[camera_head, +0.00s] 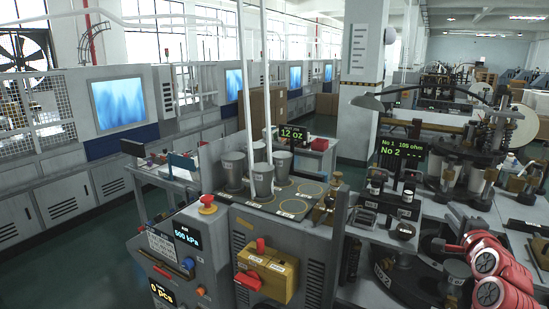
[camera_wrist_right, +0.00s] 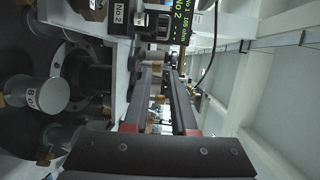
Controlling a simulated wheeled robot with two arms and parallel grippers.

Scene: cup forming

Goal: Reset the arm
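My right arm, red and silver, comes in at the lower right of the head view. Its dark gripper (camera_head: 438,245) points left, over the right-hand machine's dark round table (camera_head: 400,278). In the right wrist view the two long dark fingers of this gripper (camera_wrist_right: 158,72) stand apart with a gap between them, and I see nothing held there. My left arm and gripper are not in view.
Several grey cups (camera_head: 263,180) stand on the middle machine's dark top, beside tall white stacks. A yellow box (camera_head: 267,275) with a red knob is on its front. A No 1/No 2 display (camera_head: 404,148) stands behind the gripper. A white-topped post (camera_wrist_right: 50,94) is left of the fingers.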

